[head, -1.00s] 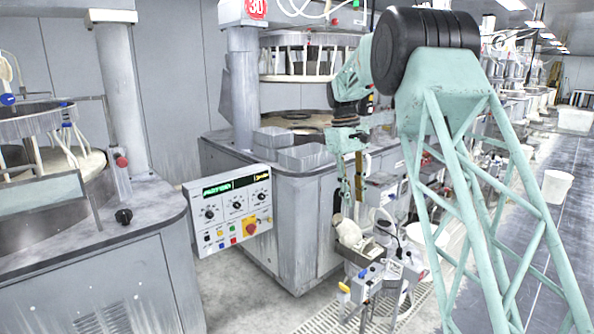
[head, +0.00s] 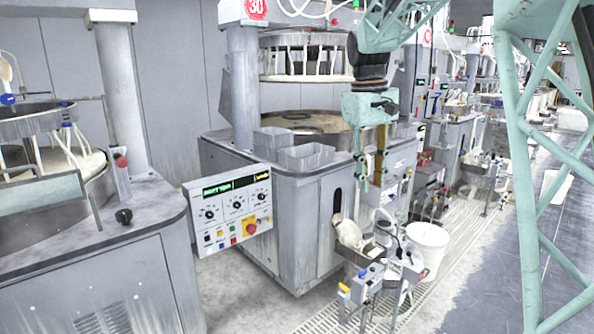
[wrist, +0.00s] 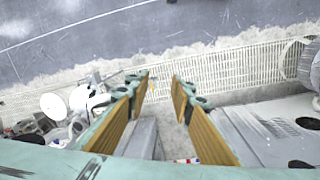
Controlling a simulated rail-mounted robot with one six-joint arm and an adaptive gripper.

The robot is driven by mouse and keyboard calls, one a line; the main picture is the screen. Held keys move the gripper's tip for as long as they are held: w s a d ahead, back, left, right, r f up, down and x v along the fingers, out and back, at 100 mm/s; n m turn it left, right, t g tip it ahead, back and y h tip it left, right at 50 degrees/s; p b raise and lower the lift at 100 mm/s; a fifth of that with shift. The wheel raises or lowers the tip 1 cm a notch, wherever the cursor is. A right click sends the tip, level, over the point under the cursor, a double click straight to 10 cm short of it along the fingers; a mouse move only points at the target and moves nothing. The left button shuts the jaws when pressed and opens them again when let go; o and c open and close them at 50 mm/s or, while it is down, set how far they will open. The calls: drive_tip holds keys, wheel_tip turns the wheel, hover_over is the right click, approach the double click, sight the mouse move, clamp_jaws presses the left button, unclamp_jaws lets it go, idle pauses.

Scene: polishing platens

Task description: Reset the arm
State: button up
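My gripper (head: 370,172) hangs pointing down in front of the polishing machine, right of its grey cabinet. It is teal with brown-yellow finger pads. In the wrist view the two fingers of my gripper (wrist: 161,82) stand apart with an empty gap between them. Nothing is held. The floor and a grating strip show beyond the fingertips.
A control panel (head: 232,212) stands left of the machine cabinet (head: 300,230). Below my gripper are a small equipment stand (head: 372,288) and a white bucket (head: 428,248). A floor grating (wrist: 230,68) runs alongside. Open grey floor (head: 480,285) lies at right.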

drive_tip(key=s+d+r+m+t, duration=0.1)
drive_tip(key=s+r, duration=0.2)
drive_tip(key=s, duration=1)
drive_tip(key=s+r+m+t, duration=0.1)
drive_tip(key=s+r, duration=0.3)
drive_tip(key=s, duration=1)
drive_tip(key=s+f+m+t, duration=0.1)
drive_tip(key=s+f, duration=0.3)
drive_tip(key=s, duration=0.8)
drive_tip(key=s+f+m+y, duration=0.1)
drive_tip(key=s+f, duration=0.3)
drive_tip(key=s, duration=0.7)
drive_tip(key=shift+s+f+t, duration=0.2)
drive_tip(key=shift+s+t, duration=0.15)
drive_tip(key=shift+t, duration=0.05)
idle(0.9)
